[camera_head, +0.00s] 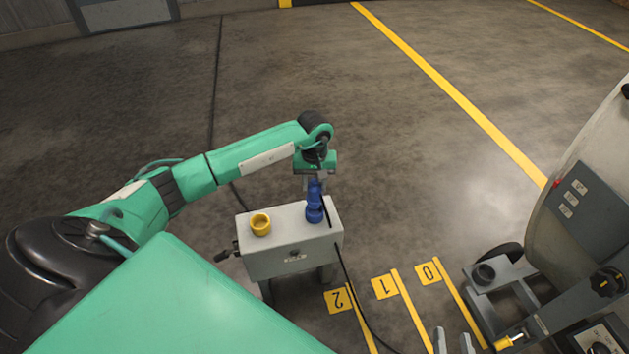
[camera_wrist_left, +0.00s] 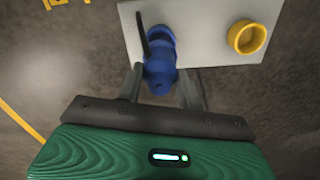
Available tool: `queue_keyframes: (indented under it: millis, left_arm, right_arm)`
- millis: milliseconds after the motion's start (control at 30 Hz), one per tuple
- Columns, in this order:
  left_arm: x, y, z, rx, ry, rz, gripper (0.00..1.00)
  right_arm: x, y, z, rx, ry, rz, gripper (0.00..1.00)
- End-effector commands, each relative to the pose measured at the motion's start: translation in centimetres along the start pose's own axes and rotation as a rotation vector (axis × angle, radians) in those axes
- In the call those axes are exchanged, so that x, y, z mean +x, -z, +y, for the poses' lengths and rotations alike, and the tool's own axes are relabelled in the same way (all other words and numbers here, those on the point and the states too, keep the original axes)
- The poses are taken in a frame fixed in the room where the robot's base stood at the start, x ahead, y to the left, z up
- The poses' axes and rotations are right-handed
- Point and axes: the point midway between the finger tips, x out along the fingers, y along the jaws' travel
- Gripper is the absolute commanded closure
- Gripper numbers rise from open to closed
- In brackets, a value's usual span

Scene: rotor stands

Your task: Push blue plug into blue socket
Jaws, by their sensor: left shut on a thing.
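The blue socket (camera_head: 314,213) stands on top of a light grey box at its right side; it also shows in the left wrist view (camera_wrist_left: 160,40). My left gripper (camera_head: 316,181) is above it, shut on the blue plug (camera_head: 314,192). In the left wrist view the plug (camera_wrist_left: 158,78) sits between the two grey fingers, lined up close against the socket. I cannot tell how deep the plug sits in it. Two grey fingertips of my right gripper (camera_head: 453,343) show at the bottom edge, apart, with nothing visible between them.
A yellow socket (camera_head: 260,225) stands on the same grey box (camera_head: 291,258), left of the blue one. A dark lever or cable (camera_wrist_left: 143,36) lies beside the blue socket. A black cable runs down from the box. A large grey machine (camera_head: 590,210) stands at the right.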

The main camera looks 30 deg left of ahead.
Motion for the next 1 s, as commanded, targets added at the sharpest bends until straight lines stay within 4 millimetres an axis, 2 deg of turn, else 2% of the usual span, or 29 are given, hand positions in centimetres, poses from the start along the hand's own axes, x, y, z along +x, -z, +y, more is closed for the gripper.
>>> queue_keyframes:
  millis: [1000]
  left_arm:
    - [1.0,0.0,0.0,0.000,0.000,0.001,0.84]
  right_arm:
    - [0.2,-0.8,0.2,-0.001,0.000,0.004,0.64]
